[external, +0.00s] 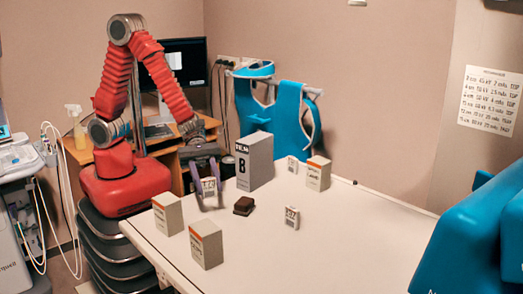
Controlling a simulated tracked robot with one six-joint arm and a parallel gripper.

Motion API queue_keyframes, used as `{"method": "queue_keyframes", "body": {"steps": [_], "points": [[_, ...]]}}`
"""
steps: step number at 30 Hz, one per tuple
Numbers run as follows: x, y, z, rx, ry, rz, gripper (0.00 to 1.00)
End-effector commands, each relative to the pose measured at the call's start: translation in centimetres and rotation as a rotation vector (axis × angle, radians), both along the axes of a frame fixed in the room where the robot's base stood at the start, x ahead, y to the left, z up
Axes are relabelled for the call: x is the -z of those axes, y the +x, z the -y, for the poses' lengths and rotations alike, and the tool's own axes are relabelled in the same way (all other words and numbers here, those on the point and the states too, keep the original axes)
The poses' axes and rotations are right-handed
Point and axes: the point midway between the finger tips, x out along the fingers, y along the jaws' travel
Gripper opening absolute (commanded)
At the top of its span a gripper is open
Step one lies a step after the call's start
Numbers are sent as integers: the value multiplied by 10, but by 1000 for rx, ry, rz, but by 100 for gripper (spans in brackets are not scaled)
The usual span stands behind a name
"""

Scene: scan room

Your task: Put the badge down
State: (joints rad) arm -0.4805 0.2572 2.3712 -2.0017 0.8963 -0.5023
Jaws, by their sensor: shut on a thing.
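My gripper (207,187) reaches over the back left part of the white table (330,250), fingers pointing down. It is shut on a small white badge (209,187) with dark print, held upright between the two fingers. I cannot tell whether the badge's lower edge touches the table. Two similar white badges stand on the table, one right of the middle (292,217) and one farther back (293,169).
A tall grey film box (258,160) stands just right of my gripper. A small dark brown block (244,206) lies in front of it. White-orange boxes stand at front left (206,245), left (168,213) and back right (318,174). The table's right front is clear.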

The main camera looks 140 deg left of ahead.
Motion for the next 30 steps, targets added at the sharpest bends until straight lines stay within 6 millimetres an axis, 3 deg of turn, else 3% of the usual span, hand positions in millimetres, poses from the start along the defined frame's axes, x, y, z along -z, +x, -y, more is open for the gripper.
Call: {"method": "queue_keyframes", "body": {"steps": [10, 30], "points": [[36, 0, 0, 0, -2, -3, 14], [46, 0, 0, 1, -1, -1, 14]]}}
